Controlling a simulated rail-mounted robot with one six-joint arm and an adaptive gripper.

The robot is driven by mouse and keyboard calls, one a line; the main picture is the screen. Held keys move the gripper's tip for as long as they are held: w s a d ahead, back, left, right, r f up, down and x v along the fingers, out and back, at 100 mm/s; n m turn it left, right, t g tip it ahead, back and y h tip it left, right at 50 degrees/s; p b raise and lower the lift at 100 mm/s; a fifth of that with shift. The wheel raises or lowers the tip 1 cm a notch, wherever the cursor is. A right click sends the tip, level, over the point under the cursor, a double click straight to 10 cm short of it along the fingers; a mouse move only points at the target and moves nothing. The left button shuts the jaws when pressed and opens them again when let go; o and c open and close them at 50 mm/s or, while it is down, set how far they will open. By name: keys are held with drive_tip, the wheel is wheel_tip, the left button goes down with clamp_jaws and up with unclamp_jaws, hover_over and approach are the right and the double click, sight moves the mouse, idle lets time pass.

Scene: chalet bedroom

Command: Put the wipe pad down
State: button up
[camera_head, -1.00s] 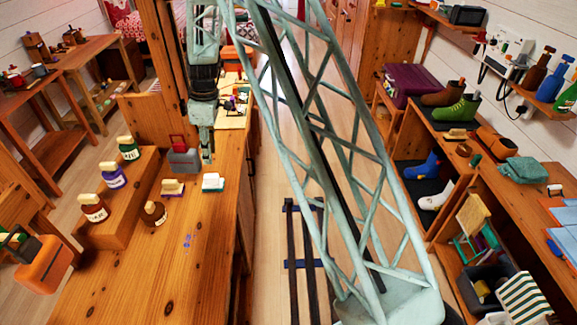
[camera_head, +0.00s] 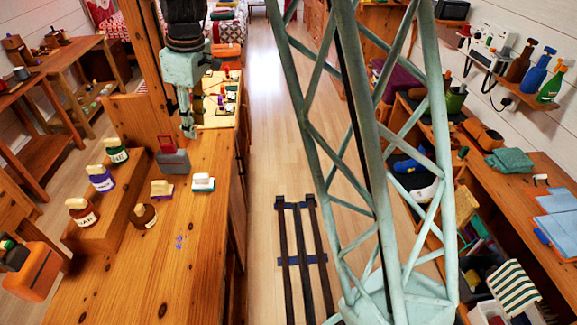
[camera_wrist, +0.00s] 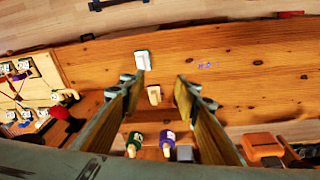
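Two small block-shaped pads stand on the wooden bench (camera_head: 150,270). One pad is white with a dark green base (camera_head: 203,182) and also shows in the wrist view (camera_wrist: 143,60). The other has a pale wooden grip and a purple base (camera_head: 162,190); in the wrist view it appears as a tan block (camera_wrist: 154,95). I cannot tell which is the wipe pad. My gripper (camera_head: 188,128) hangs above the bench, behind both pads in the head view.
Blue marks (camera_head: 181,242) lie on the bare bench top. A brown bottle (camera_head: 144,215) stands near the pads, beside a stepped wooden rack (camera_head: 130,188) with several labelled bottles. A grey-and-red object (camera_head: 172,158) stands behind. The bench front is mostly clear.

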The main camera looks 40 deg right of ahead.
drive_tip(key=s+r+m+t, duration=0.1)
drive_tip(key=s+r+m, duration=0.1)
drive_tip(key=s+r, duration=0.75)
drive_tip(key=s+r+m, duration=0.2)
drive_tip(key=s+r, duration=0.5)
drive_tip(key=s, duration=0.6)
drive_tip(key=s+r+m+t+h, duration=0.1)
drive_tip(key=s+m, duration=0.3)
drive_tip(key=s, duration=2.1)
drive_tip(key=shift+r+m, duration=0.2)
drive_tip(key=shift+m, duration=0.2)
wheel_tip(320, 180, down, 6)
drive_tip(key=b, duration=0.6)
drive_tip(key=shift+f+b, duration=0.25)
drive_tip(key=shift+b, duration=0.15)
